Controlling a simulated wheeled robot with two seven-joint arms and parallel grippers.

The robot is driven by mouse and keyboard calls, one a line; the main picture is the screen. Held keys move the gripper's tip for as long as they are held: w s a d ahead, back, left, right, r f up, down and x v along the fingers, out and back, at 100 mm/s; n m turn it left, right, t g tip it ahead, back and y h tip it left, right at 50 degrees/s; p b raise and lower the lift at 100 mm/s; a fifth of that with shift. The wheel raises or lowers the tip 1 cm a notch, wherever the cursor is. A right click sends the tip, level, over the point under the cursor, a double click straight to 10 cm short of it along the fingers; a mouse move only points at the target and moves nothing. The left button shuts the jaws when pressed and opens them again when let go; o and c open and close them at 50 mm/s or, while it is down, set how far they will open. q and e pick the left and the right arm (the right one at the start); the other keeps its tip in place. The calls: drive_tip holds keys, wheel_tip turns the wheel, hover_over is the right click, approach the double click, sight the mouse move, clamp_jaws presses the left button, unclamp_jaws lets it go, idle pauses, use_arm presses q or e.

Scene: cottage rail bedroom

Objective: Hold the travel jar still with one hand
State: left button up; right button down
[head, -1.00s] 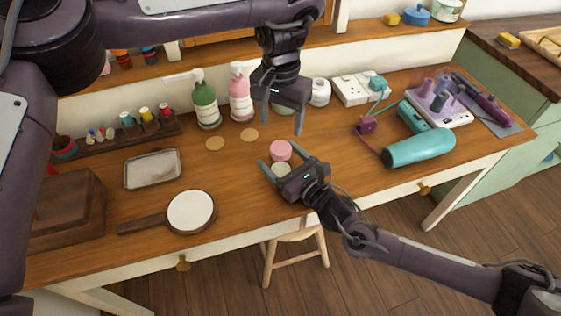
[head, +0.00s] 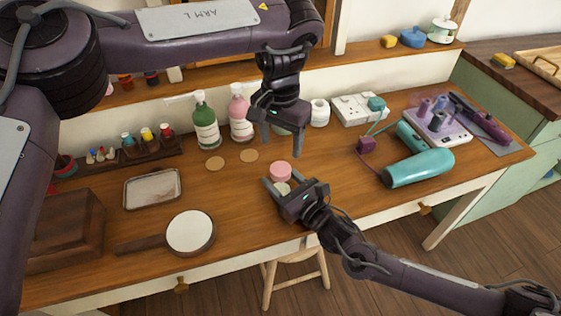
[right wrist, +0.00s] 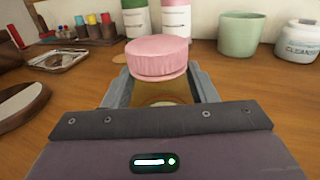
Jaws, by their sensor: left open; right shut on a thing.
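The travel jar (head: 281,171) has a pink lid and stands near the middle of the wooden table. In the right wrist view the pink lid (right wrist: 157,57) sits on a yellowish, see-through-looking body, mostly hidden below by my gripper. My right gripper (head: 276,184) reaches in from the front right, low over the table, and is shut on the jar's body with one finger on each side. The lid stands clear above the fingers. My left gripper (head: 281,150) is open and empty, pointing down above and behind the jar, apart from it.
Behind are a green pump bottle (head: 205,125), a pink one (head: 240,117), a white jar (head: 320,113) and a green cup (right wrist: 240,33). Two round coasters (head: 215,163) lie left of the jar; a hand mirror or pan (head: 190,232) lies front left. A teal hair dryer (head: 420,167) lies right.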

sight(280, 168)
use_arm(q)
drive_tip(key=m, duration=0.3)
drive_tip(key=shift+m, duration=0.3)
drive_tip(key=m, duration=0.4)
drive_tip(key=shift+d, duration=0.1)
drive_tip(key=m, duration=0.9)
drive_tip(key=shift+d, duration=0.1)
drive_tip(key=m, duration=0.4)
drive_tip(key=shift+m, duration=0.3)
drive_tip(key=m, duration=0.4)
drive_tip(key=shift+m, duration=0.3)
drive_tip(key=m, duration=1.9)
drive_tip(key=shift+m, duration=0.3)
drive_tip(key=m, duration=1.1)
drive_tip(key=shift+a+m, duration=0.2)
drive_tip(key=shift+m, duration=0.1)
drive_tip(key=shift+f+m, duration=0.3)
drive_tip(key=shift+f, duration=3.7)
